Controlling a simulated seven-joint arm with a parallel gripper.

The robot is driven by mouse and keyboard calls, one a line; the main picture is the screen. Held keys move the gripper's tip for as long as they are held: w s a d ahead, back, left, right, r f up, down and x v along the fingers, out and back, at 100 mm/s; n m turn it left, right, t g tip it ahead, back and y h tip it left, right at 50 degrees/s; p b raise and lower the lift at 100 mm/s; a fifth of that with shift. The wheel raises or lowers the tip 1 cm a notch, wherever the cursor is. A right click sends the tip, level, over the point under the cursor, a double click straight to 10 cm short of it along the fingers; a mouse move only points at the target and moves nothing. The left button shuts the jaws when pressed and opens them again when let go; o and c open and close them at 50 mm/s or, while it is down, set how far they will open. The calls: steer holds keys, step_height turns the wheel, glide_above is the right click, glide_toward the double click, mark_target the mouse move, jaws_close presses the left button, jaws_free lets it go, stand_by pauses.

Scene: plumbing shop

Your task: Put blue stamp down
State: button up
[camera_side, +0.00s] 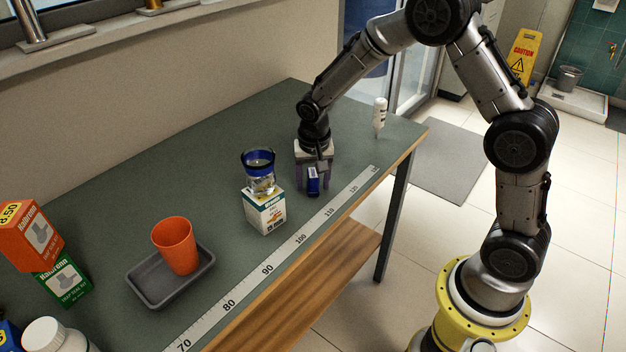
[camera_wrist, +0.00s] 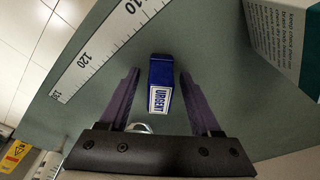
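The blue stamp (camera_side: 313,182) is at the right part of the green bench, close to the measuring strip. In the wrist view the stamp (camera_wrist: 160,78) shows a white label reading "URGENT". My gripper (camera_side: 314,187) is low over the bench with its fingers pointing down. In the wrist view my gripper (camera_wrist: 160,74) is open, one purple finger on each side of the stamp. A gap shows between the stamp and each finger. The stamp appears to rest on the bench; its underside is hidden.
A white box (camera_side: 265,214) with a blue-rimmed glass (camera_side: 259,172) on top stands just left of my gripper. A grey tray (camera_side: 152,297) holds an orange cup (camera_side: 176,245). A white bottle (camera_side: 380,116) stands behind at right. The measuring strip (camera_side: 268,270) runs along the front edge.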

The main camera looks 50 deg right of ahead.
mark_target(314, 178)
steer(key=shift+r, duration=0.1)
steer(key=r, duration=0.4)
steer(key=s+a+r, duration=0.1)
steer(key=r, duration=0.7)
steer(key=shift+s+a+r, duration=0.15)
steer(key=shift+s, duration=0.05)
steer(key=s+a+r+n+t, duration=0.1)
steer(key=s+r+n+t, duration=0.1)
steer(key=s, duration=1)
steer(key=s+r+n+t+y, duration=0.1)
steer(key=s+r+n, duration=0.4)
steer(key=s, duration=0.8)
steer(key=shift+a+n+t, duration=0.35)
steer(key=shift+n+t, duration=0.35)
steer(key=shift+n, duration=0.3)
